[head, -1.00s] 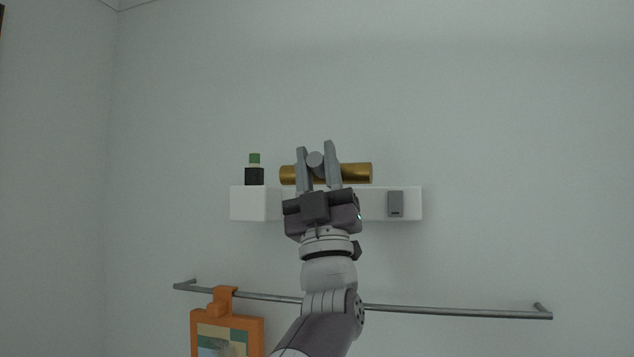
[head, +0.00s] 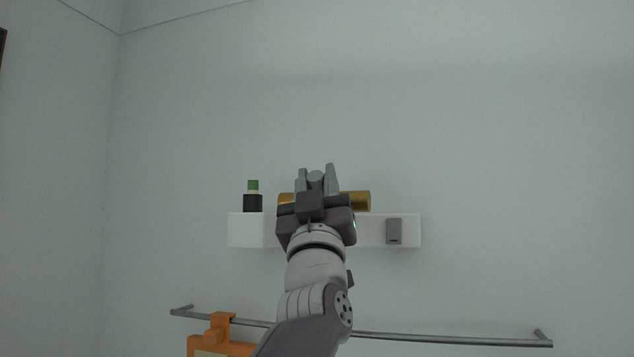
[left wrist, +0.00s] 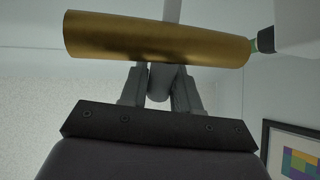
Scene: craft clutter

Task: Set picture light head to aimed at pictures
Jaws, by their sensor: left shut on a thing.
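The picture light head is a brass cylinder (head: 357,201) lying level along the top of a white wall box (head: 250,230). A short grey stub (head: 315,179) sits in front of its middle. My left gripper (head: 316,177) reaches up from below and is shut on this stub, hiding part of the brass cylinder. In the left wrist view the brass cylinder (left wrist: 150,40) crosses the top, just beyond the fingers (left wrist: 158,85) with the grey stub between them. My right gripper is not in view.
A black bottle with a green cap (head: 253,200) stands on the box's left end. A grey switch plate (head: 394,231) is on the box's front. A metal rail (head: 440,340) runs below, with an orange clip (head: 220,325) hanging. A framed colourful picture (left wrist: 295,150) shows in the wrist view.

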